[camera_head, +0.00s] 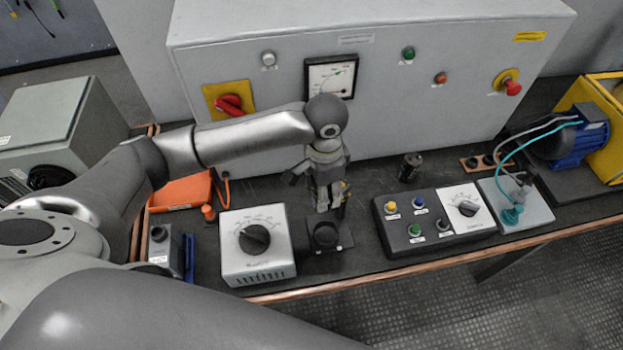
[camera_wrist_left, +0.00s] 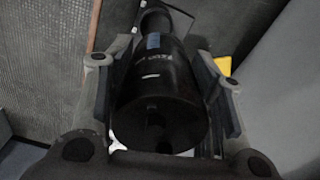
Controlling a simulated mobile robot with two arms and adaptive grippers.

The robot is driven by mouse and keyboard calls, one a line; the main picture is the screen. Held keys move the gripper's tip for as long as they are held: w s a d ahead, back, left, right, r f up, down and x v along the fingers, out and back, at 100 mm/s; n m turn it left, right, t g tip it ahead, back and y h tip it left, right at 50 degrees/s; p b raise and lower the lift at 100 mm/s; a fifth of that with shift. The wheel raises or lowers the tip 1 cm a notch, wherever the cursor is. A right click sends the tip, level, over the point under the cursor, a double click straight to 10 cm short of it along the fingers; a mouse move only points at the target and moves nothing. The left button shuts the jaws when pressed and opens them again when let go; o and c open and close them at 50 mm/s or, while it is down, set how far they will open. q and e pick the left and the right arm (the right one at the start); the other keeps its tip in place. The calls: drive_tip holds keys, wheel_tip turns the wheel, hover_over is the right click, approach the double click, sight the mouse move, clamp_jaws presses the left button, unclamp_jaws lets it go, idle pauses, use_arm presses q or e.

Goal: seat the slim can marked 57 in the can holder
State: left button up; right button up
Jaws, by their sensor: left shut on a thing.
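My left gripper (camera_head: 328,207) points down over the bench, just behind a black can holder (camera_head: 326,236) with a round body on a flat plate. In the left wrist view the gripper (camera_wrist_left: 165,100) is shut on a slim black can (camera_wrist_left: 158,120), with a finger on each side. The can has a small blue mark and pale print too blurred to read surely as 57. In the head view the gripper mostly hides this can. The dark round part beyond the can in the wrist view (camera_wrist_left: 165,20) looks like the holder. My right gripper is out of view.
Another dark can (camera_head: 410,167) stands to the right. A white dial box (camera_head: 258,262) is close left of the holder, and a black button panel (camera_head: 428,235) is to its right. The grey cabinet (camera_head: 400,115) rises behind. An orange case (camera_head: 180,192) lies left.

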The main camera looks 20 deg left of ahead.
use_arm(q)
drive_tip(key=m+p, duration=0.1)
drive_tip(key=f+m+p, duration=0.1)
drive_tip(key=d+f+m+p, duration=0.1)
drive_tip(key=m, duration=0.1)
drive_tip(key=shift+w+d+f, duration=0.1)
drive_tip(key=shift+w+f, duration=0.15)
drive_tip(key=shift+w, duration=0.15)
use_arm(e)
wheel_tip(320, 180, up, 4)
use_arm(q)
wheel_tip(320, 180, down, 14)
drive_tip(key=m+b, duration=0.2)
drive_tip(key=b, duration=0.7)
drive_tip(key=shift+d+m, duration=0.1)
drive_tip(key=shift+m, duration=0.3)
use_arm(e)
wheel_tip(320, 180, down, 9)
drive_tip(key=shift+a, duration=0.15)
use_arm(q)
drive_tip(key=shift+r, duration=0.1)
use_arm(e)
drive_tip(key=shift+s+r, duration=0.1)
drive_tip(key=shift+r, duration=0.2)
use_arm(q)
drive_tip(key=shift+p, duration=0.5)
drive_tip(key=shift+s, duration=0.1)
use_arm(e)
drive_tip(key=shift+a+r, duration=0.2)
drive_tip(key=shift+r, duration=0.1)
